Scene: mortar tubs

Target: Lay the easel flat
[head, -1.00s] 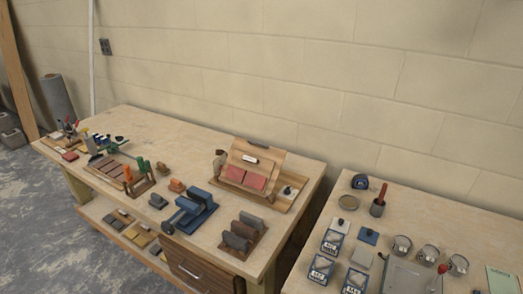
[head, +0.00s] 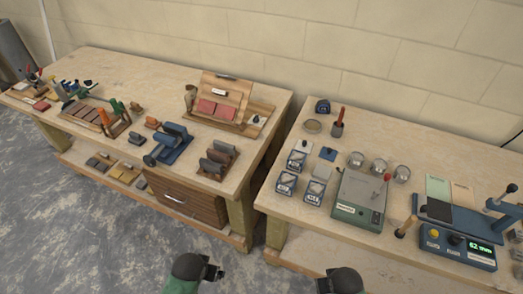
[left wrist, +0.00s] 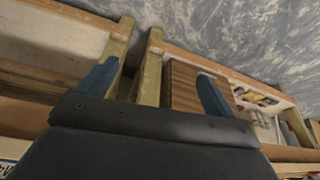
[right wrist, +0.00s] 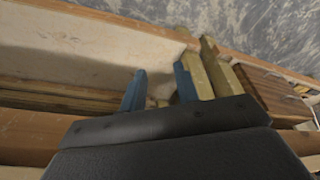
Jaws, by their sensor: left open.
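The wooden easel (head: 231,88) stands near the back right corner of the left workbench. Its board is tilted up, with a white label on its face and two red pieces (head: 207,107) resting along its lower part. Both of my grippers are low at the front of the head view, well apart from the easel. My left gripper (left wrist: 155,85) is open and empty, with its two blue fingers wide apart in the left wrist view. My right gripper (right wrist: 159,86) has a narrower gap between its fingers and nothing between them. Neither wrist view shows the easel.
A blue clamp-like tool (head: 172,142) and a rack of dark blocks (head: 217,160) stand in front of the easel. A gap separates the left bench from the right bench (head: 280,200), which holds a scale (head: 358,198), tins and several small boxes. Bare wall is behind.

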